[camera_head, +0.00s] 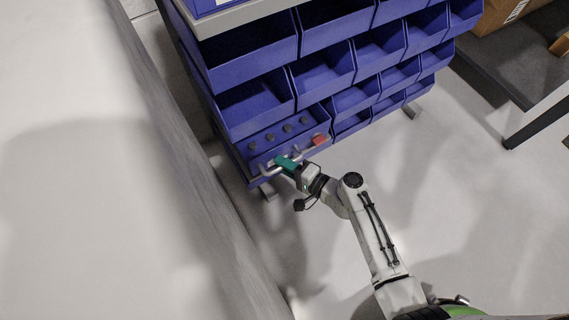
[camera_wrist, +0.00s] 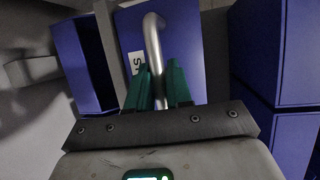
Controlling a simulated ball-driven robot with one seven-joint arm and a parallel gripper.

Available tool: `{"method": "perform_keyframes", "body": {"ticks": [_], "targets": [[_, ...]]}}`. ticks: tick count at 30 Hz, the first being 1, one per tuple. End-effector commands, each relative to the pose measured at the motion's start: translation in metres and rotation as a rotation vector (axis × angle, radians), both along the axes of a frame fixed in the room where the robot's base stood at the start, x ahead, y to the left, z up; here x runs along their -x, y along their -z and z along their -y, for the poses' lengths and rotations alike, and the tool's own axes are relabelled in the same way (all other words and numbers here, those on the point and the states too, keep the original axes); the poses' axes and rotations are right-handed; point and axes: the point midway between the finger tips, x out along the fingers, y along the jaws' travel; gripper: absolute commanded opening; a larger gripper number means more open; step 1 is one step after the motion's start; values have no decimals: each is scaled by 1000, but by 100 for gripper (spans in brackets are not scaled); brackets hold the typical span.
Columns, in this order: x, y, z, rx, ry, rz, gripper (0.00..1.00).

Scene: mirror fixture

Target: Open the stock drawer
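The stock drawer (camera_head: 262,158) is the blue, wide unit at the bottom left of the bin rack, with several dark round pieces and a red piece (camera_head: 319,139) showing in it. Its grey bar handle (camera_head: 268,171) runs along the front. In the wrist view the handle (camera_wrist: 153,40) passes between the green fingers of my gripper (camera_wrist: 158,85), which look closed on it from both sides. The blue drawer front (camera_wrist: 190,40) has a white label, partly hidden. My gripper (camera_head: 287,162) is at the handle, left of its middle, in the head view.
Blue open bins (camera_head: 355,98) rise in rows above and to the right. A pale wall or panel (camera_head: 130,170) stands close on the left. A dark table (camera_head: 520,70) with a cardboard box is at the upper right. The floor (camera_head: 470,200) in front of the rack is clear.

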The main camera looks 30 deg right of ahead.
Motion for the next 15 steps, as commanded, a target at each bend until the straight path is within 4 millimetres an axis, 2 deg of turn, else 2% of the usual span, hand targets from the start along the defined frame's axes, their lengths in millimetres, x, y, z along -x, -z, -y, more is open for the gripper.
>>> {"method": "perform_keyframes", "body": {"ticks": [1,5,15], "targets": [[0,0,0,0,0,-1,11],[0,0,0,0,0,-1,0],[1,1,0,-1,0,-1,0]]}}
